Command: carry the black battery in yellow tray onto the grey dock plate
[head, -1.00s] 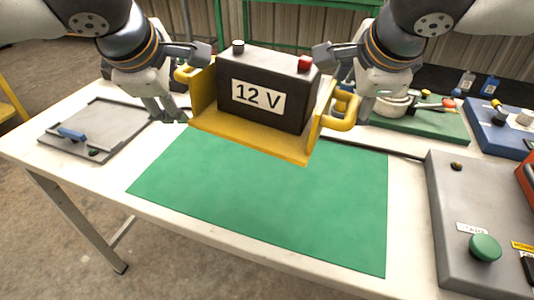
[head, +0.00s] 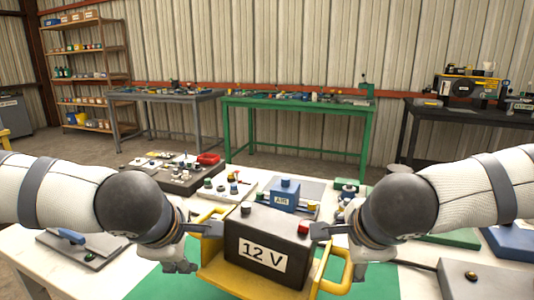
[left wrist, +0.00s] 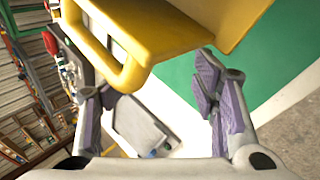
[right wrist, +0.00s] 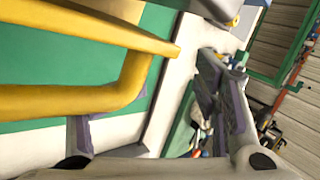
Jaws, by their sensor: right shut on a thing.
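The black battery (head: 268,240), labelled 12 V, with a red and a dark terminal on top, sits upright in the yellow tray (head: 222,278). The tray's right handle (right wrist: 125,85) is in my right gripper (head: 350,246), shut on it. My left gripper (head: 192,246) is at the tray's left handle (left wrist: 115,60); its fingers are spread apart in the left wrist view. The tray is over the green mat (head: 155,283); its underside is hidden. A grey plate with a blue lever, seemingly the dock plate (head: 88,258), lies left of the tray.
Behind the battery stand a blue AIR box (head: 285,197) and small parts on the white table (head: 20,262). A grey box (head: 475,278) is at right. Beyond are a green bench (head: 300,104), a grey bench (head: 160,96) and a shelf.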

